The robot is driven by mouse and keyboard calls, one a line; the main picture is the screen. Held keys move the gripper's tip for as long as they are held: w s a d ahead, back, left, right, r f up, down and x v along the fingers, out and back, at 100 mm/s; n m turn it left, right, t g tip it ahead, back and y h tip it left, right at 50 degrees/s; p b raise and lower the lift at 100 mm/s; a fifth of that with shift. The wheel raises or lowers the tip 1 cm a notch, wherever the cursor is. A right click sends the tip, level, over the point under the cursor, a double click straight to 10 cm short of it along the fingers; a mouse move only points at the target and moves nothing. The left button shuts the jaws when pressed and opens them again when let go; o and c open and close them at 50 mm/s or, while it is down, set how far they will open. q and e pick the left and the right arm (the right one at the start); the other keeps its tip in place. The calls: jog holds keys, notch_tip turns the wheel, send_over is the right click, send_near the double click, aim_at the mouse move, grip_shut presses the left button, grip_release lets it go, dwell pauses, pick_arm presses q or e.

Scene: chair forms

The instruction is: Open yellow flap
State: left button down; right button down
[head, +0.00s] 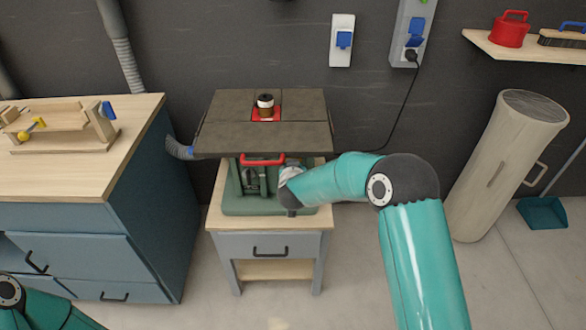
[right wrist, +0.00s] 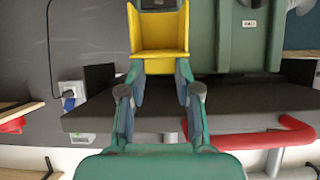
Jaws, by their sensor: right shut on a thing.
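The yellow flap (right wrist: 160,38) shows at the top middle of the right wrist view, set in the green body of the machine (right wrist: 247,40). That view looks upside down. My right gripper (right wrist: 160,70) has a finger at each side of the flap's near edge and is shut on it. The flap looks like a shallow yellow box with side walls; how far it stands open is unclear. In the head view my right arm (head: 335,180) reaches to the green machine base (head: 232,207) under the dark top, and the flap is hidden. My left gripper is out of view.
The machine's dark tabletop (head: 225,138) overhangs the work area, with a red handle (head: 262,160) at its front. A drawer stand (head: 270,245) supports it. A blue cabinet (head: 165,210) stands left. Floor to the right is clear up to a beige cylinder (head: 505,165).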

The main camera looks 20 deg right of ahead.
jog(key=shift+w+r, duration=0.1)
jog(key=shift+r, duration=0.05)
jog(key=c, duration=1)
grip_release()
jog(key=shift+c, duration=0.2)
jog(key=shift+o, duration=1.2)
jog(key=shift+w+f, duration=0.1)
jog(key=shift+f, duration=0.15)
jog(key=v, duration=1.2)
